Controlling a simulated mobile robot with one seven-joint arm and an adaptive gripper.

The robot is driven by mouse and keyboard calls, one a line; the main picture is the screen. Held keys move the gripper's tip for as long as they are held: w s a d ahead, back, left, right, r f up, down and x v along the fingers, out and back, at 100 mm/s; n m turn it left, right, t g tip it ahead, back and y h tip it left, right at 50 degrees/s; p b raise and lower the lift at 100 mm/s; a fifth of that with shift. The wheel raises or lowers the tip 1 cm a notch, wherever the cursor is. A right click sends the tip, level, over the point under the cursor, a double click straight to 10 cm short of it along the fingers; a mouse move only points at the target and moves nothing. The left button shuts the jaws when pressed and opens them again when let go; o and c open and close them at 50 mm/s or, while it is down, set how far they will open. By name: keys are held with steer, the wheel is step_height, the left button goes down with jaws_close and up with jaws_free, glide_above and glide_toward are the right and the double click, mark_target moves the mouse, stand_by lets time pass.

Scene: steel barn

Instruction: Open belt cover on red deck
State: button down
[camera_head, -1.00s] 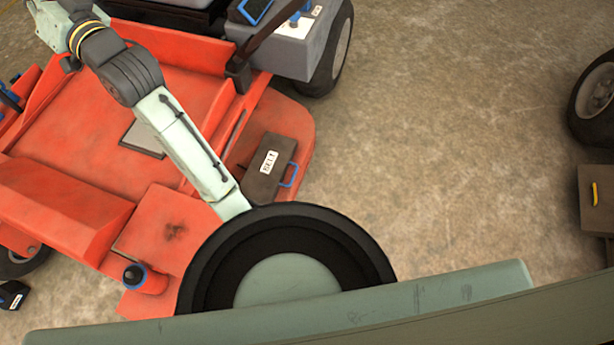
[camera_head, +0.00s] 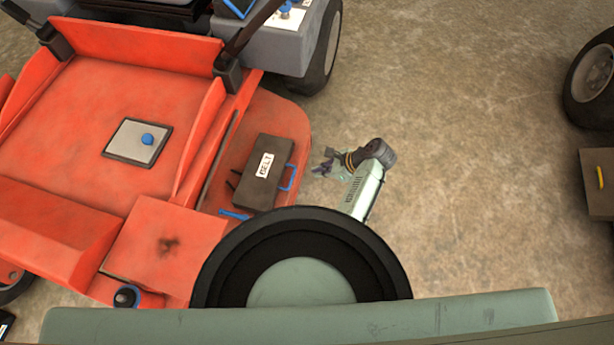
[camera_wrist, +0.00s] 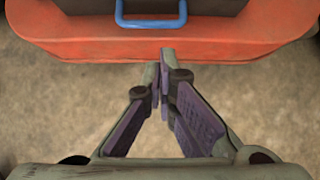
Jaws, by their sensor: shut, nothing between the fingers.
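The belt cover (camera_head: 267,172) is a dark box-like lid with a white BELT label, lying closed on the red deck (camera_head: 282,112). Its blue handle (camera_head: 289,177) is on the side facing my arm. In the wrist view the blue handle (camera_wrist: 151,22) shows at the top, above the deck's front edge (camera_wrist: 150,48). My gripper (camera_head: 326,165) is to the right of the handle, off the deck's edge and apart from it. In the wrist view my gripper (camera_wrist: 163,62) has its purple-padded fingers together at the tips, empty, short of the handle.
A blue lever (camera_head: 234,214) lies by the cover's lower left. A wheel (camera_head: 592,82) and a brown box with a yellow handle (camera_head: 597,180) stand at right. Open concrete lies between.

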steer(key=b+x, duration=0.1)
steer(key=x, duration=0.9)
steer(key=shift+s, duration=0.2)
